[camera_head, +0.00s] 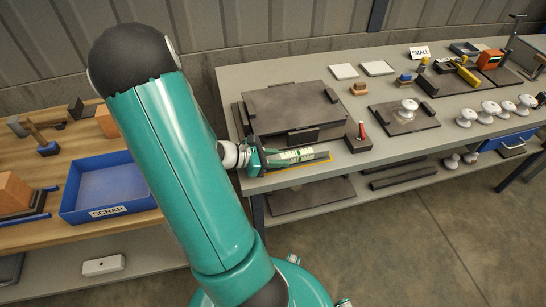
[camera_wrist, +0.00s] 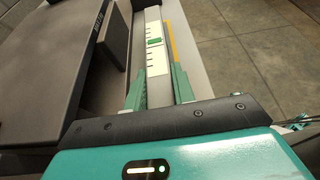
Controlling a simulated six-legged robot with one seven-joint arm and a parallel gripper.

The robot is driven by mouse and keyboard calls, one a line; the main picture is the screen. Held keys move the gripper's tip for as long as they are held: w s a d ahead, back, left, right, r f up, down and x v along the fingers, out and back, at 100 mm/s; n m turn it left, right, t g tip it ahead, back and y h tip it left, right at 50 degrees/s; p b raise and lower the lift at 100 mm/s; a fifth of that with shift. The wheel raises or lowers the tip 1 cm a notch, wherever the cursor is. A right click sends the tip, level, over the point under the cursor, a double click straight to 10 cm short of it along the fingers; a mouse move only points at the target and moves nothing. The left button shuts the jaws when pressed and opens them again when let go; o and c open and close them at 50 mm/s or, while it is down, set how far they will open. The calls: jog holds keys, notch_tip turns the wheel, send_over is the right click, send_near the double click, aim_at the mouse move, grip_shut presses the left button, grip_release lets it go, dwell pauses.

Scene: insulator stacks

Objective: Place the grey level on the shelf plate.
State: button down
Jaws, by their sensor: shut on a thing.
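The pale grey level (camera_wrist: 154,58), a long bar with black ticks and a small green patch, lies between my two teal fingers in the wrist view. My gripper (camera_wrist: 158,88) is shut on its near part, with one finger along each side. In the head view my gripper (camera_head: 285,159) is low at the bench's front edge, and the level (camera_head: 297,153) is partly hidden by the fingers. I cannot tell whether the level touches the bench top. A dark plate (camera_head: 300,195) lies on the lower shelf beneath; it may be the shelf plate.
A red-handled tool (camera_head: 360,138) stands to the right. A yellow strip (camera_head: 318,162) runs along the bench edge. The blue SCRAP bin (camera_head: 108,187) is left. Another dark bar (camera_head: 403,175) lies on the lower shelf.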

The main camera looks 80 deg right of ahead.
jog(key=shift+s+f, duration=0.2)
jog(key=shift+s, duration=0.05)
jog(key=shift+w+a, duration=0.1)
jog(key=shift+w, duration=0.05)
jog(key=shift+f, duration=0.2)
jog(key=c, duration=1.2)
grip_release()
jog(key=shift+o, duration=0.2)
jog(key=v, duration=1.3)
jog(key=shift+w+r, duration=0.25)
jog(key=shift+w, duration=0.05)
